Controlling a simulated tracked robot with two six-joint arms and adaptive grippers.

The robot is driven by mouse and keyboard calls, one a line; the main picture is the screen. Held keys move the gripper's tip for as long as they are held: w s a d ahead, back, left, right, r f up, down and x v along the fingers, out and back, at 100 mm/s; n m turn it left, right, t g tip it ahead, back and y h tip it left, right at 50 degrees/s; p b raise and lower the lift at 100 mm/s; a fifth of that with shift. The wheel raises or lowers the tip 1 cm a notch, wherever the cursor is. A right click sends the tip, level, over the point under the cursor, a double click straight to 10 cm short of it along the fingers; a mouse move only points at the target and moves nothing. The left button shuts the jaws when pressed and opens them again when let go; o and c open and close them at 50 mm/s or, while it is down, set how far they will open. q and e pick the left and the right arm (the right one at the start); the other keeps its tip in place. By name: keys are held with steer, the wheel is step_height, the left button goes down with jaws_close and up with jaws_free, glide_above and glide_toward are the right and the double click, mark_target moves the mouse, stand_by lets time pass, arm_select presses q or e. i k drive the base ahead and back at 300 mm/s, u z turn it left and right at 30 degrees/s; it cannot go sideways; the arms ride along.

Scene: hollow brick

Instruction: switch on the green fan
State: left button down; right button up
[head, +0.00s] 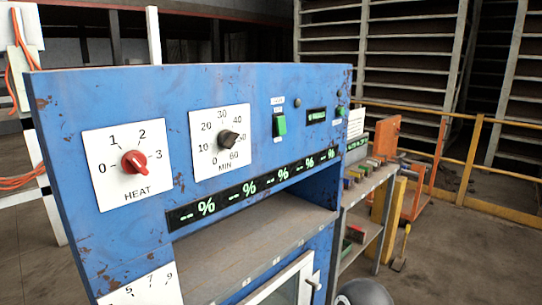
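A green rocker switch (280,124) sits on the upper right part of the blue panel (260,88), with a small label plate above it and another below. The lettering is too small to read, and I cannot tell which way the rocker is tipped. A small round green button (341,111) is farther right, near the panel's edge. No fan is clearly seen. Neither of my grippers is in view.
A small green-lit display (316,116) is right of the switch. A recessed shelf (255,235) lies below. The space before the switch looks clear.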

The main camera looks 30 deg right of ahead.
mark_target(280, 126)
steer(key=z, duration=2.65)
steer(key=i, duration=0.1)
steer(key=u, duration=3.85)
steer(key=k, duration=1)
steer(key=z, duration=1.1)
steer(key=i, duration=0.95)
steer(key=z, duration=0.1)
